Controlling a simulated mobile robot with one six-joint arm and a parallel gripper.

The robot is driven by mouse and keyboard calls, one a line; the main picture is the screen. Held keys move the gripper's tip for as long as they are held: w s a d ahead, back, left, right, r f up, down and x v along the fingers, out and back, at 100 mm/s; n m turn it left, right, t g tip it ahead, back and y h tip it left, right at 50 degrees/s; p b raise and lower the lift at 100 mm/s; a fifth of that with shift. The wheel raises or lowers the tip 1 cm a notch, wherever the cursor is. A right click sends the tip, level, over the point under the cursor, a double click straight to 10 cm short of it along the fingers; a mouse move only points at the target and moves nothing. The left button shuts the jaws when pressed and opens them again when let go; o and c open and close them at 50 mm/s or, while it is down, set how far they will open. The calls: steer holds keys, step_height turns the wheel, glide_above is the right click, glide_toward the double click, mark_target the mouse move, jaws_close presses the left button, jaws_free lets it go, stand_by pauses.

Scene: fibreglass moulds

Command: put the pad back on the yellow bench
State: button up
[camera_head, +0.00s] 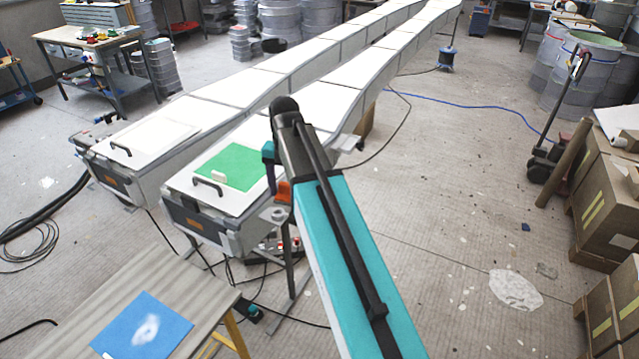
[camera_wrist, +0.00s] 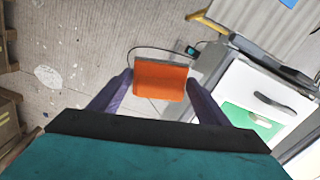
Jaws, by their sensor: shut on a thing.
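An orange pad (camera_wrist: 161,80) sits between the two purple fingers of my gripper (camera_wrist: 159,82) in the wrist view. My gripper is shut on it and holds it in the air. In the head view the orange pad (camera_head: 284,191) shows beside the white mould's front right corner, partly hidden by my arm. The yellow-legged bench (camera_head: 130,278) stands at the lower left with a grey top. A blue mat (camera_head: 143,327) with a pale smear lies on it. The bench (camera_wrist: 245,18) also shows at the top right of the wrist view, apart from the pad.
A black handle (camera_head: 208,184) rises from the mould. Cartons (camera_head: 610,205) stand at the right. The floor (camera_head: 450,210) right of my arm is mostly clear.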

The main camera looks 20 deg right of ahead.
steer(key=a+f+n+b, duration=0.2)
steer(key=a+f+b, duration=0.5)
steer(key=f+b, duration=0.2)
steer(key=shift+s+a+f+b, duration=0.2)
steer(key=shift+a+f+b, duration=0.15)
steer(key=shift+f, duration=0.45)
steer(key=shift+s, duration=0.1)
